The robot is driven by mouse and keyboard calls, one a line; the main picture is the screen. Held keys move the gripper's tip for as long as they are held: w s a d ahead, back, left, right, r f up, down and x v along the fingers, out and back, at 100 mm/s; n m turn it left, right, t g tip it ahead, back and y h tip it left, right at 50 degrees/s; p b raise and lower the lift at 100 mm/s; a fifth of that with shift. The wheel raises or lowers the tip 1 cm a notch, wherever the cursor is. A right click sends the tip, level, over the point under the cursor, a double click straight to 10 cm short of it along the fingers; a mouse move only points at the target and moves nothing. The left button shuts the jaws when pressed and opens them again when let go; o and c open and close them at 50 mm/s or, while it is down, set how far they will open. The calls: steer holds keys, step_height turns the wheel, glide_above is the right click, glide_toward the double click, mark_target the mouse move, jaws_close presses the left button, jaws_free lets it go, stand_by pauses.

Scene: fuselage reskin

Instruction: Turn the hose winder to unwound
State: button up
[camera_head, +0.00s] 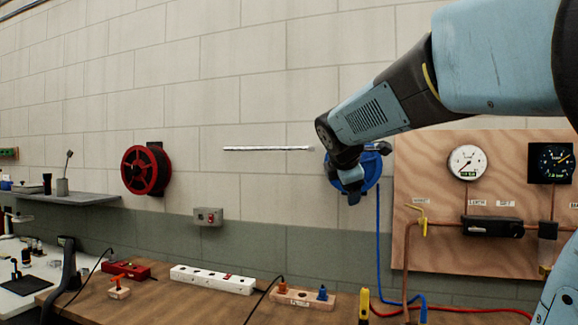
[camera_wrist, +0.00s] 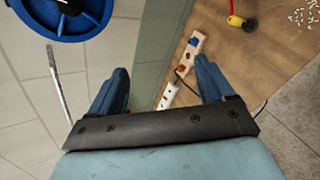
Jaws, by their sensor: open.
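The hose winder, a blue round reel (camera_head: 371,172), is on the wall with a blue hose (camera_head: 378,235) hanging from it. My arm and gripper cover much of its front in the head view. A small dark part shows at its upper right edge. In the wrist view the blue reel (camera_wrist: 92,20) is cut off at the upper left, with a dark piece at its centre. My gripper (camera_wrist: 161,66) is open and empty between its two blue fingers, to one side of the reel and apart from it. In the head view my gripper (camera_head: 354,194) overlaps the reel.
A red reel (camera_head: 146,170) is on the wall at left. A thin silvery rod (camera_head: 268,148) is left of the blue reel. A wooden gauge panel (camera_head: 440,165) with pipes stands at right. Below is a workbench (camera_head: 200,303) with a white power strip (camera_head: 212,279) and other sockets.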

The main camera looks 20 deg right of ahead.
steer(key=w+d+r+n+t+h, duration=0.1)
steer(key=w+d+r+n, duration=0.3)
steer(key=w+n, duration=0.15)
steer(key=w+d+r+n+t+h, duration=0.1)
steer(key=w+d+r+n, duration=0.2)
steer(key=w+r+n, duration=0.3)
steer(key=w+d+f, duration=0.3)
steer(key=w, duration=0.3)
steer(key=w+d+f+m, duration=0.1)
steer(key=w+d+f, duration=0.2)
steer(key=w+d, duration=0.1)
steer(key=shift+w+f, duration=0.15)
steer(key=shift+w, duration=0.75)
steer(key=c, duration=1.1)
